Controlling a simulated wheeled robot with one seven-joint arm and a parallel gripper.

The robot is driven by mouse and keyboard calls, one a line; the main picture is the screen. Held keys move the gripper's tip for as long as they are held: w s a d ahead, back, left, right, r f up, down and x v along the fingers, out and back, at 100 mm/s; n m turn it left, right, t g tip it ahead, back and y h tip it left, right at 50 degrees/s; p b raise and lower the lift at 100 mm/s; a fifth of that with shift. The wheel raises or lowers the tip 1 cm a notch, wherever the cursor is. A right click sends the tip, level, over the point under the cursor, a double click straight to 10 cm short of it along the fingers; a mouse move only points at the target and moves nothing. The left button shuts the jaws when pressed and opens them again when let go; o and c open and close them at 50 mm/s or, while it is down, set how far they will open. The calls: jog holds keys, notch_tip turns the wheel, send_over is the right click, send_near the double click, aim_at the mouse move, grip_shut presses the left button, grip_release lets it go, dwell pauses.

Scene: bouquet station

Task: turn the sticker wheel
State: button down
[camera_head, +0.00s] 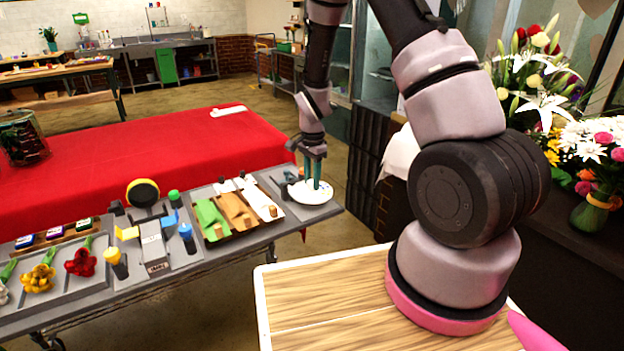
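The sticker wheel (301,195), a round white disc with small dark and coloured marks, lies on a grey base at the right end of the long work table. My gripper (312,187) points straight down over it. Two slim teal fingers, a narrow gap between them, reach down to the disc near its middle. Whether the tips touch the disc or pinch a small part of it is too small to tell.
Left of the wheel stand a wooden tray (262,222) with green, brown and white pieces, a grey device (153,243), a yellow-topped round item (143,192) and flowers (80,263). A red-covered table (140,150) is behind. Bouquets (540,90) stand at right.

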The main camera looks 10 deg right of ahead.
jog(key=shift+n, duration=0.3)
jog(key=n, duration=0.3)
jog(key=shift+n, duration=0.4)
jog(key=n, duration=0.4)
jog(key=shift+w+n, duration=0.1)
jog(key=shift+n, duration=0.2)
jog(key=n, duration=0.8)
jog(key=shift+n, duration=0.3)
jog(key=c, duration=0.8)
grip_release()
